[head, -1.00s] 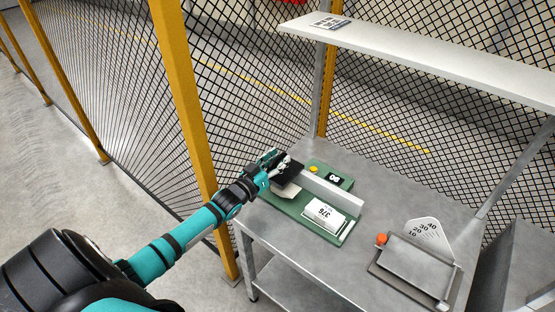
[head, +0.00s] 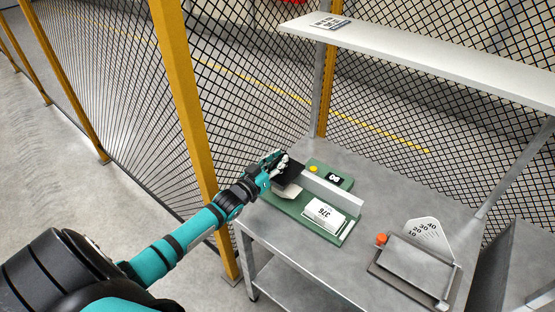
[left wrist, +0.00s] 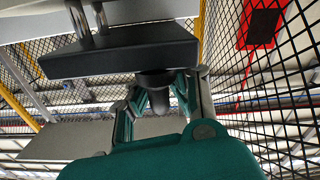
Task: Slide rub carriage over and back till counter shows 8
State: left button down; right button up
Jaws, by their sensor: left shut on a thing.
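The rub tester has a green base (head: 310,231) on the left of the metal table. Its dark carriage block (head: 291,173) sits at the far left end, beside the light bar (head: 333,193). My left gripper (head: 280,163) is at the block; in the left wrist view it is shut on a dark round knob (left wrist: 155,82) attached to the block (left wrist: 120,52). The small counter (head: 334,177) has white digits on black, too small to read surely. A yellow button (head: 313,168) is beside it. A white printed block (head: 325,214) sits on the base's near right end. My right gripper is not seen.
A metal device with a numbered fan scale (head: 424,235) and an orange knob (head: 381,239) stands on the right of the table (head: 385,195). A shelf (head: 430,62) overhangs the back. A yellow post (head: 180,100) and mesh fence stand close to my left arm.

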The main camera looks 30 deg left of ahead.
pick_arm(q)
jog(key=d+p, duration=0.1)
jog(key=d, duration=0.3)
jog(key=d+p, duration=0.1)
jog(key=d, duration=0.4)
jog(key=s+d+p, duration=0.1)
jog(key=d, duration=0.4)
jog(key=shift+d, duration=0.25)
jog(key=shift+s+d, duration=0.1)
jog(key=shift+d, duration=0.1)
jog(key=shift+f, duration=0.1)
jog(key=c, duration=1.3)
grip_release()
jog(key=shift+d, duration=0.15)
jog(key=shift+c, duration=0.2)
jog(key=shift+s, duration=0.4)
jog(key=s+a, duration=0.1)
jog(key=s, duration=1)
jog(key=shift+s, duration=0.1)
